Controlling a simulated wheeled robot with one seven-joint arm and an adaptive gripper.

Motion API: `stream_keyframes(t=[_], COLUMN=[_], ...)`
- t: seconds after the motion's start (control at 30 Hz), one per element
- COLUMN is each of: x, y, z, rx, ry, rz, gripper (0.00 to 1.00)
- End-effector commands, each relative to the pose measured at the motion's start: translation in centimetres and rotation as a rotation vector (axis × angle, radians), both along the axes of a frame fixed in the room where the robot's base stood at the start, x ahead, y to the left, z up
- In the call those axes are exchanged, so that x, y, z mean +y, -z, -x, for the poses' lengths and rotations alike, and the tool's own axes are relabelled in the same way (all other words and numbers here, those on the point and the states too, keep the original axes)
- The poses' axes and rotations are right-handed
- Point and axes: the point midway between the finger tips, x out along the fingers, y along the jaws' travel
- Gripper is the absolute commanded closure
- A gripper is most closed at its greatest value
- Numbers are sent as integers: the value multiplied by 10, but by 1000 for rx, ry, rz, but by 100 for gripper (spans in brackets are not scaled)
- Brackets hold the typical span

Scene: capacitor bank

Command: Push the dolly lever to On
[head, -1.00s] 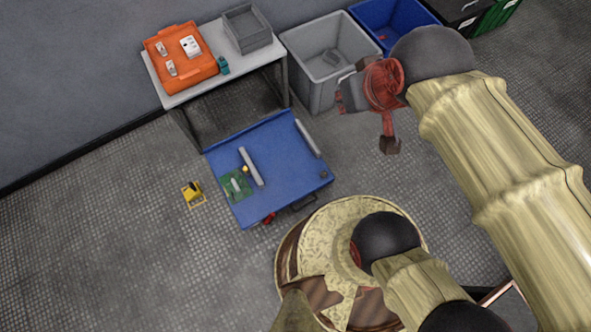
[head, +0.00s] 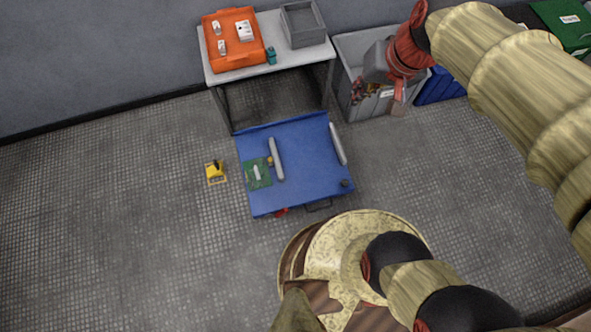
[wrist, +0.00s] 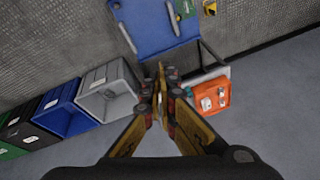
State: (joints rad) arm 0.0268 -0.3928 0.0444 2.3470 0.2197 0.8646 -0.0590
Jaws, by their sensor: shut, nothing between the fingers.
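The blue dolly (head: 308,165) stands on the floor in the middle of the head view, and part of it shows at the top of the wrist view (wrist: 150,28). A small red part (head: 280,211), possibly the lever, sticks out at its near edge; its setting is too small to read. My gripper (head: 374,70) is in front of the grey bin in the head view, up and right of the dolly and clear of it. In the wrist view its fingers (wrist: 161,98) are together, with nothing between them.
A table (head: 290,62) holds an orange case (head: 236,58) and a grey tray (head: 303,28). A grey bin (head: 345,50) and a blue bin (head: 440,88) stand right of it. A yellow item (head: 215,175) is on the floor left of the dolly. The floor at left is clear.

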Motion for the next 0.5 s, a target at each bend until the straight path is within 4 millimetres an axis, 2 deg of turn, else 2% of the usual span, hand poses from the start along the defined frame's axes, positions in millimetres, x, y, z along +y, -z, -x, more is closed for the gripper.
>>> stream_keyframes(t=[0.1, 0.27, 0.5], x=[9, 22, 35], y=[24, 59, 130], z=[-30, -67, -116], rx=[79, 169, 300], ry=[28, 75, 170], rz=[-63, -147, -263], gripper=[100, 100, 100])
